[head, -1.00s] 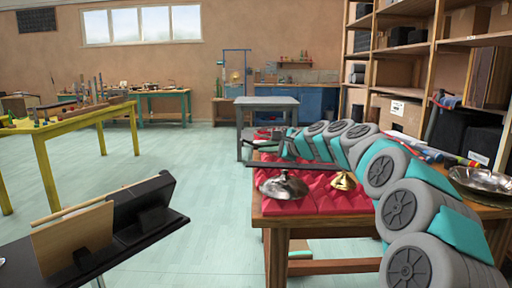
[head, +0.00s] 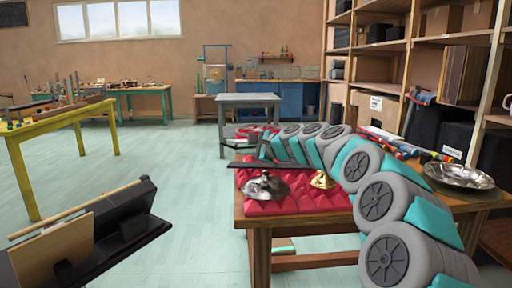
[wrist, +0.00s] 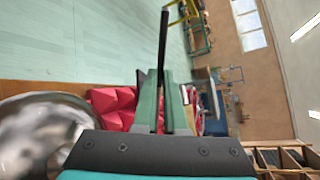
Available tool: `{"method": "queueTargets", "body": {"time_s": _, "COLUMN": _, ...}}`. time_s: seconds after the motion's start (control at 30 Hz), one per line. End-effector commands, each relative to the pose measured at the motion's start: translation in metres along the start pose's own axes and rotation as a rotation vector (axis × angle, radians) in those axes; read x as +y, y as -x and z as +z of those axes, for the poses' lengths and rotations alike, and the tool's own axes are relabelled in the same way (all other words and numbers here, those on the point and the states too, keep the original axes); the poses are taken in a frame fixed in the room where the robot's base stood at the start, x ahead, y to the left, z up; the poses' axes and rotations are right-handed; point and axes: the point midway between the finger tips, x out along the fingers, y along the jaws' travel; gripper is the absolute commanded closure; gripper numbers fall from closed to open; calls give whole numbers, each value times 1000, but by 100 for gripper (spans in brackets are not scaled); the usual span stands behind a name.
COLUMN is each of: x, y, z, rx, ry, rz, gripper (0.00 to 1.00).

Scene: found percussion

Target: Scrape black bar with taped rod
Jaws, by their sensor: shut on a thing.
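My gripper (wrist: 161,92) is shut on a long, thin dark rod, which I take to be the taped rod (wrist: 163,45). The rod sticks out well past the fingertips; I cannot make out its tape. In the head view my gripper (head: 266,150) is small, at the far end of my arm, and the rod points left. The black bar (head: 243,164) lies roughly level above the red padded mat (head: 285,200), just behind a silver lid-like bell (head: 265,186). I cannot tell whether rod and bar touch.
The mat lies on a wooden table (head: 300,220). A small brass bell (head: 322,180) stands beside the silver one. A shiny metal bowl (head: 458,173) and coloured tubes (head: 400,147) are at the right. A black stand (head: 125,225) is at the front left. Shelves (head: 440,40) stand behind.

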Motion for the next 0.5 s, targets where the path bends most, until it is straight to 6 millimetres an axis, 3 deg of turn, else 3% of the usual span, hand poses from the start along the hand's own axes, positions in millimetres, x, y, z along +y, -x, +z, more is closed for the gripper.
{"method": "queueTargets", "body": {"time_s": 0.3, "x": 6, "y": -26, "z": 25, "rx": 0, "ry": 0, "rz": 1, "gripper": 100}}
{"method": "queueTargets", "body": {"time_s": 0.5, "x": 3, "y": -18, "z": 18, "rx": 2, "ry": -1, "rz": -2, "gripper": 100}}
